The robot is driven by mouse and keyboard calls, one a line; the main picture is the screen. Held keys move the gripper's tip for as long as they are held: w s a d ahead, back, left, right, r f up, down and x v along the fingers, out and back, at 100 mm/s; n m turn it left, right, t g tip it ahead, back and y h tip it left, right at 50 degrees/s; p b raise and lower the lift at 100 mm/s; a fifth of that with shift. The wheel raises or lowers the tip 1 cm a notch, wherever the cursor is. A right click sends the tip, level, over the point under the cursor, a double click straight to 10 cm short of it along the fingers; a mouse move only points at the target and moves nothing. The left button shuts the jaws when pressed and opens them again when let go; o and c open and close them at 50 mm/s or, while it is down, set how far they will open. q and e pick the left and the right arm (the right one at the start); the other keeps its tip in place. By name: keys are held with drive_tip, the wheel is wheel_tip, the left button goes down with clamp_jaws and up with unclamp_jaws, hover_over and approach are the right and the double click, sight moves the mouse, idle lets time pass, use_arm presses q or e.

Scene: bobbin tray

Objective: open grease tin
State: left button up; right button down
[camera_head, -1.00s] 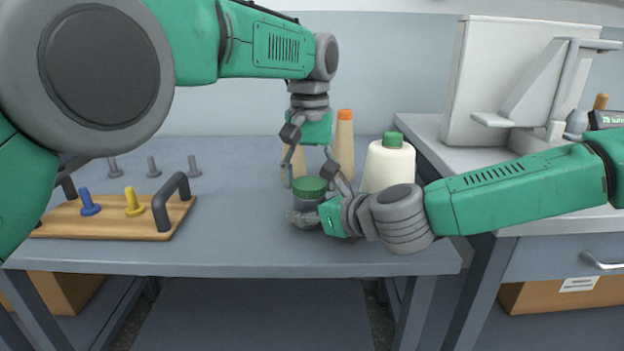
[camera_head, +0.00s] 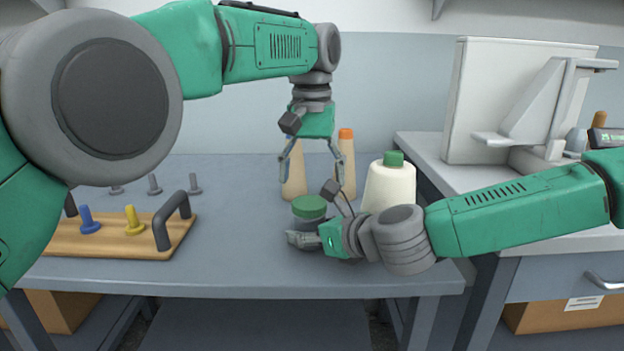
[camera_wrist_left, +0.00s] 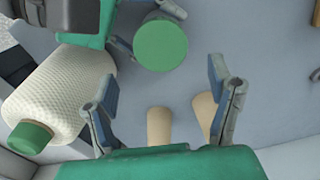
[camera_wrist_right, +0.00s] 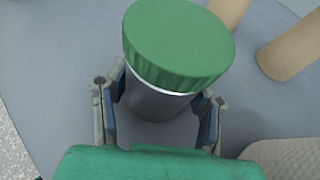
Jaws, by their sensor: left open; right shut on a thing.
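The grease tin (camera_head: 308,222) has a dark grey body and a green lid (camera_head: 309,207). It stands upright on the table near the front edge. In the right wrist view a thin bright rim shows between the lid (camera_wrist_right: 180,45) and the body (camera_wrist_right: 153,104). My right gripper (camera_head: 304,238) is shut around the body, low down, from the right. My left gripper (camera_head: 312,176) points down, open and empty, above the tin and clear of the lid. In the left wrist view the lid (camera_wrist_left: 161,45) lies beyond the open fingers.
A cream thread cone (camera_head: 388,187) with a green top stands close right of the tin. Two tan cones (camera_head: 347,168) stand behind. A wooden tray (camera_head: 110,244) with handles and blue and yellow pegs lies left. Table between tray and tin is clear.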

sight(310, 202)
use_arm(q)
drive_tip(key=m, duration=0.4)
drive_tip(key=shift+d+r+m, duration=0.1)
drive_tip(key=shift+r+m, duration=0.05)
drive_tip(key=shift+m, duration=0.25)
drive_tip(key=m, duration=0.4)
drive_tip(key=shift+r, duration=0.25)
drive_tip(key=m, duration=0.2)
drive_tip(key=r+m, duration=0.1)
drive_tip(key=m, duration=0.1)
drive_tip(key=shift+r, duration=0.1)
drive_tip(key=m, duration=0.1)
drive_tip(key=r+m, duration=0.1)
drive_tip(key=shift+s+a+r+m, duration=0.15)
drive_tip(key=shift+s+a+m, duration=0.05)
drive_tip(key=shift+s+m, duration=0.2)
drive_tip(key=shift+f, duration=0.5)
drive_tip(key=shift+a+f, duration=0.1)
drive_tip(key=shift+f, duration=3.3)
